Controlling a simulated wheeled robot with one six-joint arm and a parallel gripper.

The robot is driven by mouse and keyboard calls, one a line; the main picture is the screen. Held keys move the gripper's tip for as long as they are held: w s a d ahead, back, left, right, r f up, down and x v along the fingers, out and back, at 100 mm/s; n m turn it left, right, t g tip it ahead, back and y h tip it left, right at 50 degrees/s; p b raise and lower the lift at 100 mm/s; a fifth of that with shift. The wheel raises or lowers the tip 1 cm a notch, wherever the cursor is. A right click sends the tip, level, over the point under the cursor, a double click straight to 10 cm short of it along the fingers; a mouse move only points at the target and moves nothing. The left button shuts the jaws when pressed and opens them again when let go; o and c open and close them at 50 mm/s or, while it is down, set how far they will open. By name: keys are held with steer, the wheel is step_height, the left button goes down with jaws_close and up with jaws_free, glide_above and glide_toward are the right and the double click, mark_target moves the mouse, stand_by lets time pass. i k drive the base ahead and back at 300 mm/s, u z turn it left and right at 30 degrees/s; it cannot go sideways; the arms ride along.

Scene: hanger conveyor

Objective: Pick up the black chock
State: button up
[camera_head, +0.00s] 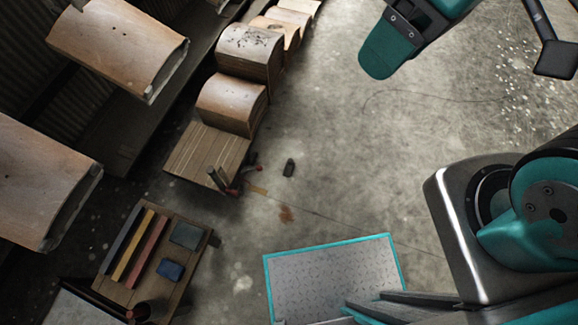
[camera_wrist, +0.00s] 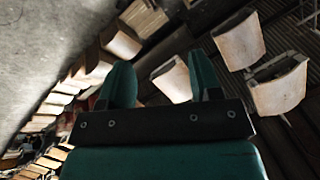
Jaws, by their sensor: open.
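A small black object that looks like the black chock (camera_head: 289,168) lies on the concrete floor in the head view, just right of a low wooden platform. It is small there, and its exact shape is hard to tell. I cannot make it out in the wrist view. My gripper (camera_wrist: 162,78) is open in the wrist view, with two teal fingers apart and nothing seen between them. In the head view a teal part of my arm's end shows at the top, well above and to the right of the chock.
The low wooden platform (camera_head: 205,152) has dark and red items at its front corner. A small table (camera_head: 186,262) with coloured bars and blocks stands at lower left. Curved wooden pieces (camera_head: 233,103) line up behind the platform. The floor right of the chock is open.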

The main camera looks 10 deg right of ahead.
mark_target(290, 165)
steer(key=k, duration=0.5)
steer(key=u, duration=1.3)
steer(key=i, duration=0.95)
steer(key=z, duration=1.55)
steer(key=i, duration=0.5)
